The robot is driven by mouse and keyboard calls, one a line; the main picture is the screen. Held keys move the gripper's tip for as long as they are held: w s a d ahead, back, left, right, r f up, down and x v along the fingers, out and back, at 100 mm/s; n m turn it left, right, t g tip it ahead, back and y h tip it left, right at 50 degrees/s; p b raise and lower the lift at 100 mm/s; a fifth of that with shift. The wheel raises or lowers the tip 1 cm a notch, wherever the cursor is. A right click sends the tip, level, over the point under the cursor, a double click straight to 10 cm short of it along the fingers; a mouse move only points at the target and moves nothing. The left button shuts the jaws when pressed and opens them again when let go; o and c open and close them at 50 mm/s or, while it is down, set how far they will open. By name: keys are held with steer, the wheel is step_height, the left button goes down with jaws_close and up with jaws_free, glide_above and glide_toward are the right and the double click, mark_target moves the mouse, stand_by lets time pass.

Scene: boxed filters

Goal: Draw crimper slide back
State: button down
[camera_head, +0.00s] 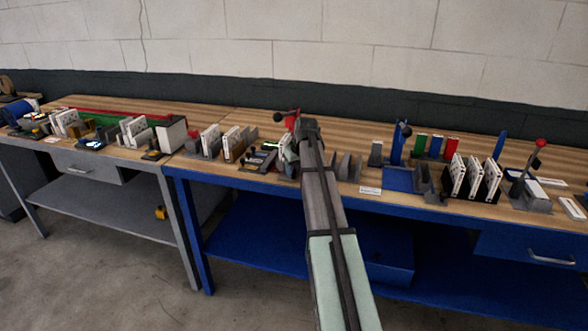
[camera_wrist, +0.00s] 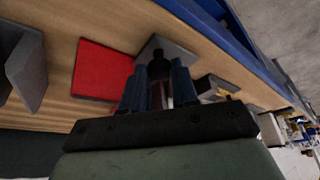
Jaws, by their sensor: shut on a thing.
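My gripper (camera_wrist: 157,84) shows two blue fingers in the wrist view, closed on a dark, rounded knob (camera_wrist: 158,68). The knob stands in front of a grey block. I cannot tell for certain that it belongs to the crimper slide. In the head view my arm reaches to the back middle of the blue-legged bench, and its wrist hides most of what is held. A black ball end (camera_head: 279,116) and a red part (camera_head: 291,122) show just left of the wrist there.
A red square pad (camera_wrist: 103,72) lies beside the fingers in the wrist view. White filters in dark holders (camera_head: 233,144) stand left of my arm. Grey upright blocks (camera_head: 349,167), a blue stand (camera_head: 398,150) and a red-knobbed lever (camera_head: 540,143) are to the right.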

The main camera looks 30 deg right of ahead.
steer(key=shift+s+d, duration=3.7)
steer(key=shift+d, duration=0.05)
steer(key=c, duration=0.9)
jaws_free()
steer(key=shift+o, duration=0.2)
steer(key=v, duration=1.3)
steer(key=shift+r, duration=0.35)
